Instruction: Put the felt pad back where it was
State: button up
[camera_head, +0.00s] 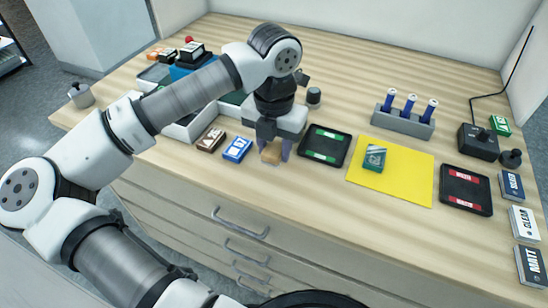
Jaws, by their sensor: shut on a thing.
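My gripper (273,151) points down near the front edge of the wooden counter, left of the black tray with green strips. Its two fingers are shut on a small tan block (271,154), which looks like the felt pad. The fingers cover parts of its sides. The block is at or just above the counter top; I cannot tell whether it touches.
The black tray with green strips (324,146) is close on the right. Beyond it lie a yellow sheet (408,180) with a green packet (374,158) and a red-striped tray (466,189). Blue (236,149) and brown (211,139) boxes are close on the left.

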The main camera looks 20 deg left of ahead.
aim_at(274, 173)
notch_tip(274, 173, down, 5)
jog(key=shift+r+p, duration=0.15)
jog(key=shift+p, duration=0.25)
jog(key=shift+f+b, duration=0.25)
jog(key=shift+b, duration=0.1)
jog(key=o, duration=0.9)
jog(key=shift+r, duration=0.1)
jog(key=shift+r+p, duration=0.2)
jog(key=shift+p, duration=0.2)
notch_tip(274, 173, up, 12)
jog(key=shift+f+b, duration=0.1)
jog(key=shift+b, duration=0.95)
